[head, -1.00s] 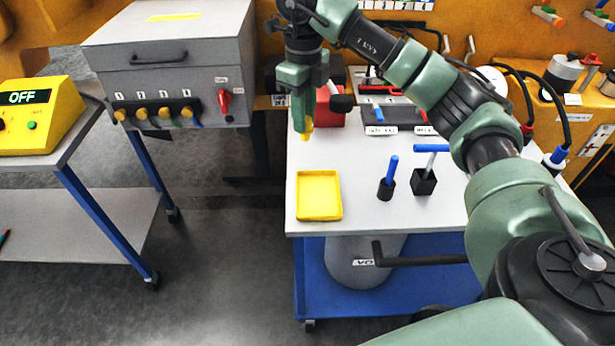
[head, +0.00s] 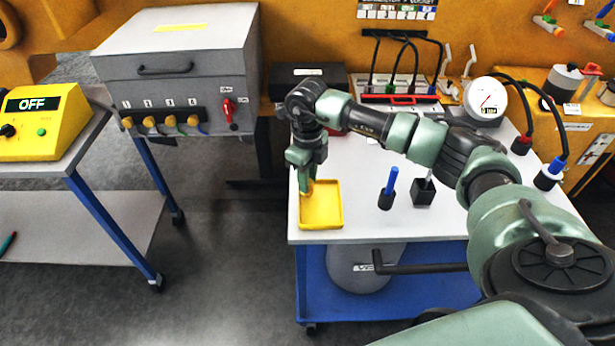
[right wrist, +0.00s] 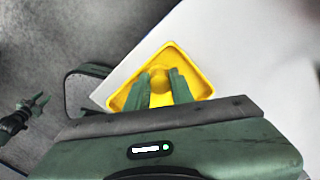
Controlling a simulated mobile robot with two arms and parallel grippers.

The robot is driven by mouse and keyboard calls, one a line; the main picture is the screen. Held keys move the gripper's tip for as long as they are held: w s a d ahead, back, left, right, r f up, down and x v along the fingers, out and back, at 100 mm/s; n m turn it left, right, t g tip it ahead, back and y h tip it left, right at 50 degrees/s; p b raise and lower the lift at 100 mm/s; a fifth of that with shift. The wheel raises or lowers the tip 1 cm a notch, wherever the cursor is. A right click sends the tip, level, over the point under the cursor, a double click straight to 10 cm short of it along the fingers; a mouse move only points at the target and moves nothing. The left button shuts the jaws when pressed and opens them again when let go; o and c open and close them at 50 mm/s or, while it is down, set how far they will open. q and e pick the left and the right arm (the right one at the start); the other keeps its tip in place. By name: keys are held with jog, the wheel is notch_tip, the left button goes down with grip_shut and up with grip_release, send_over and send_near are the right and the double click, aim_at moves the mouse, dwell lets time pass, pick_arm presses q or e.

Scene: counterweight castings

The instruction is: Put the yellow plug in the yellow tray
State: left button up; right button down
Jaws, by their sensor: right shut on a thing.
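The yellow tray (head: 339,222) lies on the near left part of the white table; it also shows in the right wrist view (right wrist: 202,88). My right gripper (head: 307,187) points down over the tray's left side in the head view. In the right wrist view it (right wrist: 161,90) is shut on the yellow plug (right wrist: 160,81), whose round end shows between the fingers against the tray. Whether the plug touches the tray floor I cannot tell. My left gripper (right wrist: 36,104) shows at the left edge of the right wrist view, fingers apart and empty, away from the table.
Two black blocks stand right of the tray, one with a blue peg (head: 389,184), one a cube (head: 423,192). A dial gauge (head: 486,98) and cables are behind. A grey cabinet (head: 180,75) and a yellow OFF box (head: 45,125) stand left. White table top is free between tray and blocks.

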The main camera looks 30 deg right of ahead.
jog(key=shift+f, duration=0.15)
jog(key=c, duration=1.2)
grip_release()
jog(key=shift+r, duration=0.6)
notch_tip(320, 180, up, 11)
jog(key=b, duration=0.3)
